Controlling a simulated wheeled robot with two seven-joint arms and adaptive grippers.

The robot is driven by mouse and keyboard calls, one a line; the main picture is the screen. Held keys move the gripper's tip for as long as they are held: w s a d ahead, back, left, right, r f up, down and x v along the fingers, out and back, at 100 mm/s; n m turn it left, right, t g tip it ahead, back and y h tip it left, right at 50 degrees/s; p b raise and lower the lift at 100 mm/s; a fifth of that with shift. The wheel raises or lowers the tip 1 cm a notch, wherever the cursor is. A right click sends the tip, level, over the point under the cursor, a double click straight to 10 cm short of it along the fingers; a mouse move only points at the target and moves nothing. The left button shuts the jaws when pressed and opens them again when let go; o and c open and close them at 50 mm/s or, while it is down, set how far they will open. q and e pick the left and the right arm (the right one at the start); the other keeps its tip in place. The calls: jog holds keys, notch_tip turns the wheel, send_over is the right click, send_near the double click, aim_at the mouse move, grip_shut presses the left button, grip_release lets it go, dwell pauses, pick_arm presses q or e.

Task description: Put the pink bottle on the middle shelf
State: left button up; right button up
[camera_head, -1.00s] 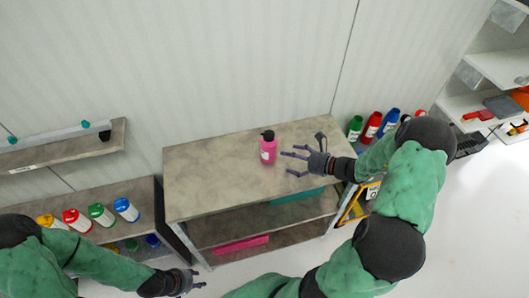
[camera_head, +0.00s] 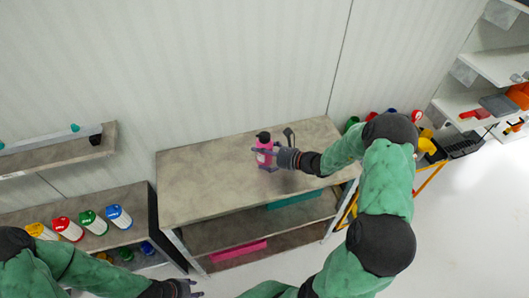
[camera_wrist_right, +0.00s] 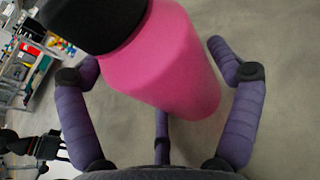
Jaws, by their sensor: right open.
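The pink bottle (camera_head: 263,156) with a black cap stands upright on the top of the grey shelf unit (camera_head: 200,185). My right gripper (camera_head: 266,157) is at the bottle, reaching in from the right. In the right wrist view the bottle (camera_wrist_right: 165,60) is between the open purple fingers (camera_wrist_right: 160,85), which show a gap on both sides of it. The middle shelf (camera_head: 225,232) lies under the top board and holds a teal item (camera_head: 295,199). My left gripper (camera_head: 190,289) is low at the bottom edge, small and partly cut off, its fingers unclear.
A pink item (camera_head: 237,252) lies on the lowest shelf. Several capped bottles stand on the left shelf (camera_head: 130,235). More bottles (camera_head: 370,118) and a yellow-framed cart (camera_head: 430,178) are at the right, partly behind my arm. The top board left of the bottle is clear.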

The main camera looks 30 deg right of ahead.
jog(key=shift+w, duration=0.1)
jog(key=shift+c, duration=0.2)
jog(key=c, duration=1.2)
jog(key=shift+r, duration=0.15)
